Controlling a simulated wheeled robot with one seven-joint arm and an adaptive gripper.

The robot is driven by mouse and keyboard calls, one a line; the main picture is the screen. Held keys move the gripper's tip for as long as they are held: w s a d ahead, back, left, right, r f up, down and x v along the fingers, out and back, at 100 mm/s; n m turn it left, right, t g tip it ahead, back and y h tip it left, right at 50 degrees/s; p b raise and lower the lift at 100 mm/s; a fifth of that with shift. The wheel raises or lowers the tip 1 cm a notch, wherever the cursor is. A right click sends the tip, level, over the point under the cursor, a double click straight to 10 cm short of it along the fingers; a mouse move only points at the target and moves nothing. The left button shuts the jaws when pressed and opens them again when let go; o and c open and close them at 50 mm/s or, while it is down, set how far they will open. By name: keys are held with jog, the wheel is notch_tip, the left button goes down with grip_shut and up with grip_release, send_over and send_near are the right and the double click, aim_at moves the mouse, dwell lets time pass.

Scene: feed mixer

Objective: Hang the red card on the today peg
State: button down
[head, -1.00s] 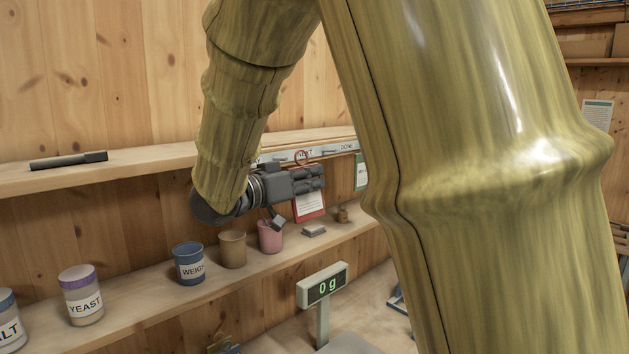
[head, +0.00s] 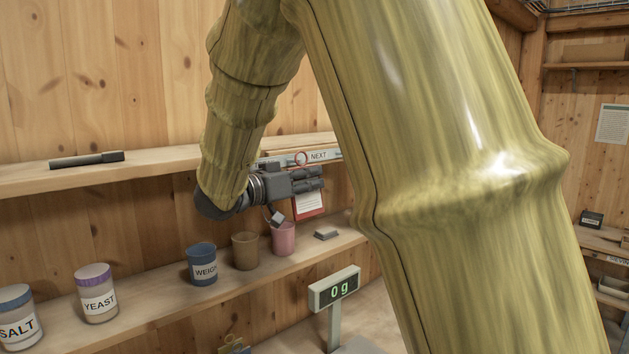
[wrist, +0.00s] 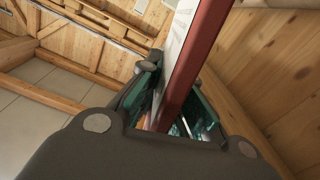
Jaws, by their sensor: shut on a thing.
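My gripper (head: 312,180) is shut on the red card (head: 310,212), which has a white printed face and hangs below the fingers in the head view. In the wrist view the card (wrist: 194,65) is seen edge-on between the fingers (wrist: 172,122). The rail's NEXT label (head: 318,155) is readable just behind the ring. I cannot make out the today peg; my arm covers part of the rail. I cannot tell whether the ring touches a peg.
The lower shelf holds a salt jar (head: 18,316), a yeast jar (head: 97,295), a blue cup (head: 202,264), a brown cup (head: 245,251) and a pink cup (head: 284,239) close below my gripper. A scale display (head: 336,288) reads 0 g. A dark bar (head: 86,160) lies on the upper shelf.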

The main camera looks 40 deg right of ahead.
jog(key=shift+w+a+f+p, duration=0.1)
jog(key=shift+w+f+p, duration=0.15)
jog(key=shift+w, duration=0.5)
jog(key=shift+w+f+p, duration=0.1)
jog(key=shift+w+f, duration=0.15)
jog(key=shift+w, duration=0.5)
jog(key=c, duration=1.5)
grip_release()
jog(key=shift+a, duration=0.1)
jog(key=shift+s+a, duration=0.15)
jog(key=shift+a, duration=1.85)
jog(key=shift+s+a, duration=0.15)
jog(key=shift+a, duration=1.8)
jog(key=shift+f, duration=0.15)
